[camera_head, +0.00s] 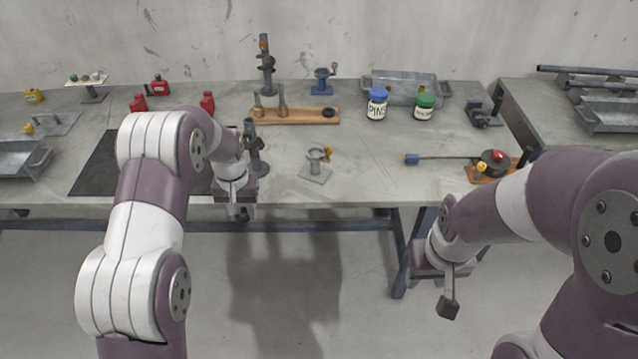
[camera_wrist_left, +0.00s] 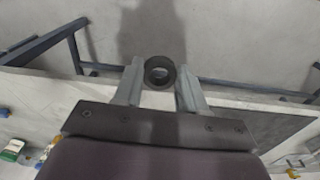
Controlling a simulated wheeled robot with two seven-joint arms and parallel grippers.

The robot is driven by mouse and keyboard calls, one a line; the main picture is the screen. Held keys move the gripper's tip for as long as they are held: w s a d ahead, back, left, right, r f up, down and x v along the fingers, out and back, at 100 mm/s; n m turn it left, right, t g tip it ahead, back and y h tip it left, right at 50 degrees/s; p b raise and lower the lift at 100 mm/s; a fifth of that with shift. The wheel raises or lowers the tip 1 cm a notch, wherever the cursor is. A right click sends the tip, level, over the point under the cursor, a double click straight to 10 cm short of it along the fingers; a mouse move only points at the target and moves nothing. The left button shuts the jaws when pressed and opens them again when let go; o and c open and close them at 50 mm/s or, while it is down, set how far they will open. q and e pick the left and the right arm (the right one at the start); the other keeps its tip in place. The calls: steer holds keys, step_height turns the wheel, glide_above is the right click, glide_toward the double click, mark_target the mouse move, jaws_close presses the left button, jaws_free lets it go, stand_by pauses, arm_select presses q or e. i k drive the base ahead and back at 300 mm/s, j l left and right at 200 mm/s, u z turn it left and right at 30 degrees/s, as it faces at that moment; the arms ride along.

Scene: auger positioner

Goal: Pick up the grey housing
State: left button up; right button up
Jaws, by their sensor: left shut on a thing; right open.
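My left gripper (camera_head: 240,212) is over the front edge of the table, pointing down. In the left wrist view its two fingers (camera_wrist_left: 158,88) are shut on a dark grey round piece with a hollow end, which I take for the grey housing (camera_wrist_left: 160,71). The housing is seen end-on there, with the floor and table edge behind it. In the head view my wrist and fingers mostly hide it. My right gripper (camera_head: 447,290) is open and empty, in front of the table and away from the objects.
A dark upright stand (camera_head: 256,158) is just behind my left gripper. A small grey fixture (camera_head: 317,166) stands to its right. A wooden rack (camera_head: 300,116), jars (camera_head: 377,104) and a metal bin (camera_head: 405,85) are farther back. The table (camera_head: 360,185) is bare around the fixture.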

mark_target(312, 170)
steer(key=z, duration=0.45)
steer(key=j+z, duration=0.15)
steer(key=z, duration=0.3)
steer(key=i+j+z, duration=0.1)
steer(key=z, duration=0.75)
steer(key=j+z, duration=0.15)
steer(key=z, duration=0.3)
steer(key=j, duration=0.65)
steer(key=k+j, duration=0.15)
steer(key=j, duration=1.2)
steer(key=k+j+z, duration=0.1)
steer(key=j, duration=0.6)
